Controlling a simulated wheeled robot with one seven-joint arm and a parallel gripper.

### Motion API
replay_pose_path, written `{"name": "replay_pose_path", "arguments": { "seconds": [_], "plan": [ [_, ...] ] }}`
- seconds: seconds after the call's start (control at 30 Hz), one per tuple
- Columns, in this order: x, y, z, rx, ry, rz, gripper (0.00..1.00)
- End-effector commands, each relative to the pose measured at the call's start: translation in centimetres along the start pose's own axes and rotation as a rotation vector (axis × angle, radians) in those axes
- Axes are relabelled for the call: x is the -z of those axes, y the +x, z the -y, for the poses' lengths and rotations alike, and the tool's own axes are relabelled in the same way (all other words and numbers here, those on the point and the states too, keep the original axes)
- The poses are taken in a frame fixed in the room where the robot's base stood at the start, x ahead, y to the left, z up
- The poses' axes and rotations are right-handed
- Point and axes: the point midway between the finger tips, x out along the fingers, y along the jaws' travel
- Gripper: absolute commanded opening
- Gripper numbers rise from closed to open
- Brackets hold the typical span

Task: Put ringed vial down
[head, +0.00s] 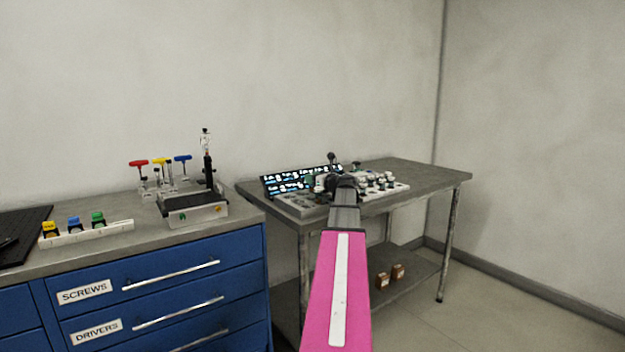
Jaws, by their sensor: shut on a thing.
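My gripper (334,184) is over the right-hand table, at the rack of vials, partly hidden behind my own wrist. It is shut on the ringed vial, which is too small and too covered to make out; I cannot tell whether it touches the rack. The pale rack (402,188) lies on the table, with several small vials with pale and dark tops (372,180) standing in its right part. Its left part shows dark empty holes.
A dark panel with lit writing (285,182) stands behind the rack's left part. The grey table (430,174) is clear to the right. On the blue drawer bench stand a grey device (195,208), colored T-handles (160,161) and a white block strip (90,234).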

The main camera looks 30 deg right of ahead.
Motion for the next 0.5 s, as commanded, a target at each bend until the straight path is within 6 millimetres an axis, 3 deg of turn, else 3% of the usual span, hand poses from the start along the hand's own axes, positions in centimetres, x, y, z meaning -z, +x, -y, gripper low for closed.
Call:
{"name": "replay_pose_path", "arguments": {
  "seconds": [0.13, 0.17, 0.23, 0.5],
  "plan": [
    [0.21, 0.01, 0.00, 0.000, 0.001, 0.000, 0.09],
    [0.26, 0.01, 0.00, 0.000, 0.001, 0.000, 0.36],
    [0.21, 0.01, 0.01, 0.000, 0.001, 0.000, 0.58],
    [0.18, 0.01, 0.01, 0.000, 0.001, 0.000, 0.58]
  ]
}}
